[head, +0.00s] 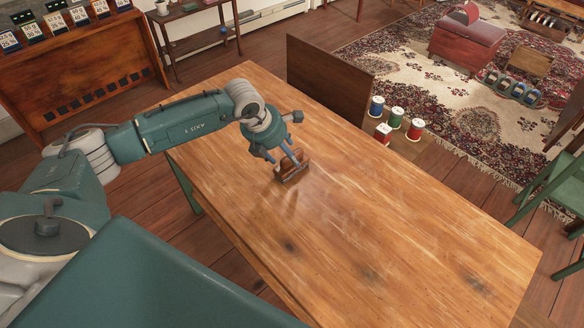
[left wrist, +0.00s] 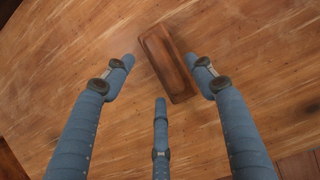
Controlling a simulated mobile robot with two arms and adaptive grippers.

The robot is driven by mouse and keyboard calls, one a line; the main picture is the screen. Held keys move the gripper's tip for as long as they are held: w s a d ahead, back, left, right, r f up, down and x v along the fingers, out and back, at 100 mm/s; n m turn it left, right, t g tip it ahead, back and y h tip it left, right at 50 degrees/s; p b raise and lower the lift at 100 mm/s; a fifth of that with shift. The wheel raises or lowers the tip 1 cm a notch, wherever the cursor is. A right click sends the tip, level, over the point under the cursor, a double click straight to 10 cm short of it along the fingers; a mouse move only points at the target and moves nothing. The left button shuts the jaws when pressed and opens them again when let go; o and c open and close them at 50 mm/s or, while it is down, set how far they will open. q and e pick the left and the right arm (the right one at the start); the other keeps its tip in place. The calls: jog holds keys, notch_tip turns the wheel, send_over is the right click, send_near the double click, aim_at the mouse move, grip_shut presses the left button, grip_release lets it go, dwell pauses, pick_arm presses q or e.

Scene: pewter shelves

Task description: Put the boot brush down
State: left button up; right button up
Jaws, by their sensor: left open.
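The boot brush (head: 291,168) is a small brown wooden block on the wooden table (head: 400,215), toward its far left part. My left gripper (head: 279,160) is right above and around it, with its blue-grey fingers pointing down. In the left wrist view the brush (left wrist: 168,64) lies on the tabletop between the spread fingers of the gripper (left wrist: 162,80). The fingers are open, with the right finger's tip close to the brush's edge; I cannot tell whether it touches. The brush's underside is hidden. My right gripper is in neither view.
A dark upright board (head: 328,80) stands along the table's far side. Several thread spools (head: 397,117) stand beyond that edge. A red chest (head: 467,38) sits on the patterned rug (head: 430,80). A green chair (head: 560,185) is at the right. The table's near right is bare.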

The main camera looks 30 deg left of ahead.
pick_arm(q)
jog(key=b+x, duration=0.3)
jog(key=x, duration=0.1)
jog(key=shift+s+f, duration=0.1)
jog(key=shift+f, duration=0.1)
jog(key=shift+w+d+f, duration=0.1)
jog(key=shift+w+f, duration=0.1)
jog(key=shift+f, duration=0.1)
jog(key=shift+r, duration=0.15)
jog(key=c, duration=1)
